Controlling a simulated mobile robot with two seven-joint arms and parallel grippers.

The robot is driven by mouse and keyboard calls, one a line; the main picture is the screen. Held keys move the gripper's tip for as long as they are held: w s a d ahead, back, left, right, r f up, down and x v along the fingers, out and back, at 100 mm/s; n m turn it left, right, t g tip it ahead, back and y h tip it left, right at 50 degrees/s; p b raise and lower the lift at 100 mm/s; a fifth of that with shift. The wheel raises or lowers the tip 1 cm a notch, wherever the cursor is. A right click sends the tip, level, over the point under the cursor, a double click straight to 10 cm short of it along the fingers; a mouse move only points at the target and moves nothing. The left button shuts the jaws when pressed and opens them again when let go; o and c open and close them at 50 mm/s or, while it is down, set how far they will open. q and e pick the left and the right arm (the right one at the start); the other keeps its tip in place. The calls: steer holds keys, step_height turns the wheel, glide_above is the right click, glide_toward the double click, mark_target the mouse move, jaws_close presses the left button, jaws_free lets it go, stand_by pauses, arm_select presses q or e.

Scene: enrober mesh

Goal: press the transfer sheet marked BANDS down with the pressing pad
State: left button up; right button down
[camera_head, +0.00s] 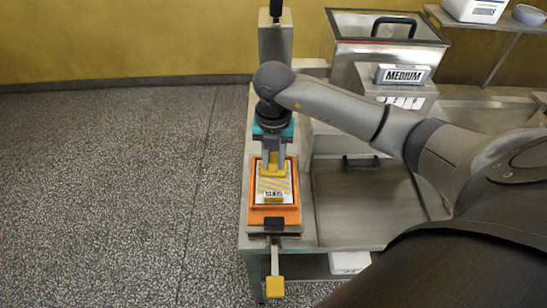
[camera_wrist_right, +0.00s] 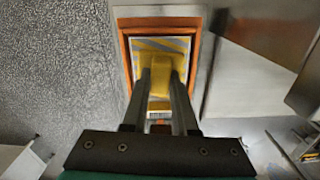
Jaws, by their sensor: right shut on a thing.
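The transfer sheet (camera_head: 275,185), white with yellow and grey diagonal stripes, lies inside an orange frame (camera_head: 258,214) on the steel bench. A dark-lettered label (camera_head: 273,197) on its near part is too small to read surely. My right gripper (camera_head: 273,158) points down over the sheet, shut on the yellow pressing pad (camera_head: 272,172). In the right wrist view, the pad (camera_wrist_right: 158,72) sits between the fingers (camera_wrist_right: 161,80), over the striped sheet (camera_wrist_right: 184,46). Whether the pad touches the sheet is unclear. My left gripper is out of view.
A yellow-ended lever (camera_head: 274,287) hangs out past the bench's near edge. A steel tank (camera_head: 372,50) with a black handle and a MEDIUM sign (camera_head: 403,75) stand behind. A flat steel panel (camera_head: 365,210) lies right of the frame. The floor (camera_head: 110,190) at left is clear.

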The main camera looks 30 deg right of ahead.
steer(key=shift+f+b, duration=0.45)
steer(key=shift+f, duration=0.1)
stand_by(0.7)
steer(key=shift+s+f, duration=0.1)
stand_by(0.8)
step_height(320, 180, up, 7)
steer(key=p, duration=0.6)
stand_by(0.3)
steer(key=shift+s+a+f+b, duration=0.25)
steer(key=shift+f+b, duration=0.3)
steer(key=shift+f, duration=0.4)
steer(key=shift+s+a+f+b, duration=0.15)
steer(key=shift+s+f+b, duration=0.2)
steer(key=shift+f+b, duration=0.45)
steer(key=shift+s+a+f+b, duration=0.2)
steer(key=shift+s+f+b, duration=0.15)
steer(key=shift+f, duration=0.75)
steer(key=shift+w, duration=0.1)
steer(key=shift+f+b, duration=0.4)
steer(key=shift+f, duration=0.2)
